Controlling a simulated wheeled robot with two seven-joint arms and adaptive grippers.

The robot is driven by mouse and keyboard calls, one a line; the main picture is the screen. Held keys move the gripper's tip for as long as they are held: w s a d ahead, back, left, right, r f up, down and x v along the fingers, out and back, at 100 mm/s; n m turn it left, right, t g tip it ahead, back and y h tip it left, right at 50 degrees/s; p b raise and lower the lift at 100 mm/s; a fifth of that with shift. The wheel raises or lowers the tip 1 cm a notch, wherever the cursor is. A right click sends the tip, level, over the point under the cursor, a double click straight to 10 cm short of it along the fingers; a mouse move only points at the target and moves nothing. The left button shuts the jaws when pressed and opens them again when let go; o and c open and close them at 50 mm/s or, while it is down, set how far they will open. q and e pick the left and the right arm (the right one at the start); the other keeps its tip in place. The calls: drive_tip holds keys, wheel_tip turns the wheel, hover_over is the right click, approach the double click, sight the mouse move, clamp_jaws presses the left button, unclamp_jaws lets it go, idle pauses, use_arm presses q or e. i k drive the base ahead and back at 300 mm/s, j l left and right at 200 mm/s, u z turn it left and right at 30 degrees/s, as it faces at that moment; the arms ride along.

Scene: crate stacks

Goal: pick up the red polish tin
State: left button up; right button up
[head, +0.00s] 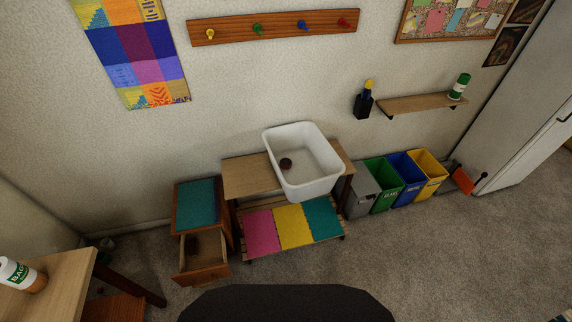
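A small, dark, round object with a hint of red (286,163) lies inside the white tub (329,187), near its left side. It may be the red polish tin, but it is too small to be sure. The white tub stands on a wooden bench (243,178) against the wall. A small wooden cabinet (227,215) to its left has its drawer (205,274) pulled open, and something brownish in the drawer (192,244) is too dim to name. Neither of my grippers is in view.
Grey, green, blue and yellow bins (431,165) stand right of the bench. A wooden table (60,268) with a white bottle (20,275) is at the lower left. A wall shelf (415,103) holds a green-and-white container (460,86). Carpet (440,260) is clear at the right front.

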sight(285, 163)
drive_tip(key=i+z, duration=0.4)
drive_tip(key=i+j+z, duration=0.15)
drive_tip(key=i+z, duration=0.25)
drive_tip(key=i+j+z, duration=0.25)
drive_tip(key=i+z, duration=0.2)
